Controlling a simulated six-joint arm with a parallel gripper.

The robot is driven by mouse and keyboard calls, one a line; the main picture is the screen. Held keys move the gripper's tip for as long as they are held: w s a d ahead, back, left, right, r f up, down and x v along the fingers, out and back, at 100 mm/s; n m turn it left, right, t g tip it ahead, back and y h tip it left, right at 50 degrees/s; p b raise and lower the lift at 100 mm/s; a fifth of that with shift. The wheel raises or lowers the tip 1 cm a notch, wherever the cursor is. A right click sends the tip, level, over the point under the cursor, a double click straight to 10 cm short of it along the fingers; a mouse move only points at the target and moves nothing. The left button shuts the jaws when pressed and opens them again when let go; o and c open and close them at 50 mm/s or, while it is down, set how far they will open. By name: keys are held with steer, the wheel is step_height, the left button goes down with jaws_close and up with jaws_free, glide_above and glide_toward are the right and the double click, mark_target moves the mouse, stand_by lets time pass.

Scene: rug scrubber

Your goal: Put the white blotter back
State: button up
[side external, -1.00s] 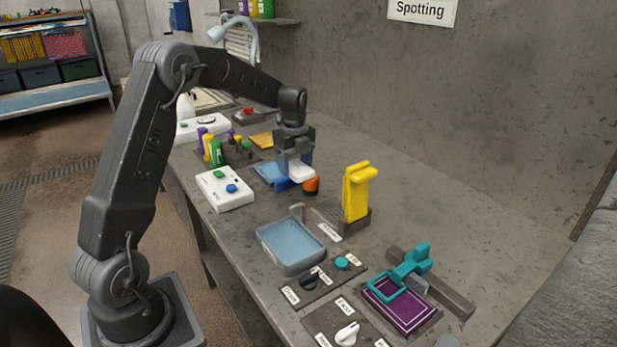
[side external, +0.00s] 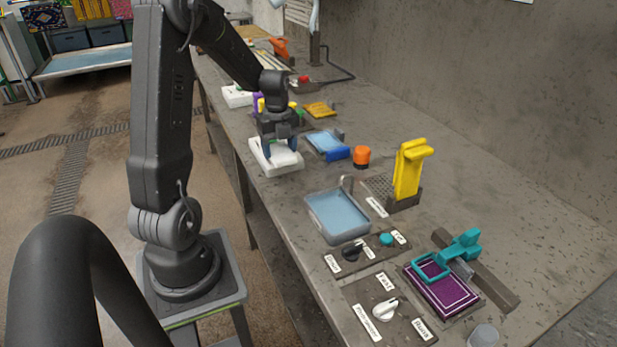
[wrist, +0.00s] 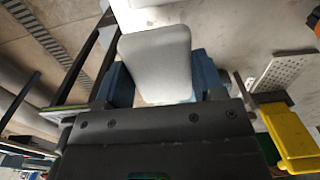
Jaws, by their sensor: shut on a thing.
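The white blotter (wrist: 157,55) is a pale pad with rounded corners. In the wrist view it sits between the blue fingers of my gripper (wrist: 155,80), which are shut on it. In the side view my gripper (side external: 281,146) holds the blotter (side external: 287,161) above or close to the white box (side external: 256,150) near the bench's front edge. The blotter hides most of the box top, and I cannot tell whether they touch. The light-blue pad with a dark-blue end (side external: 327,143) lies just right of my gripper.
An orange-topped pot (side external: 362,155) stands right of the blue pad. A yellow brush (side external: 409,170) stands upright in a holder. A blue-lined basin (side external: 337,214), control panels and a purple mat (side external: 440,288) with a teal tool lie nearer.

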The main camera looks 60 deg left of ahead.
glide_above(308, 183)
step_height(308, 183, down, 4)
steer(key=shift+s+f, duration=0.15)
steer(key=shift+d+f, duration=0.15)
steer(key=shift+f, duration=1.95)
steer(key=shift+f, duration=0.1)
steer(key=o, duration=1)
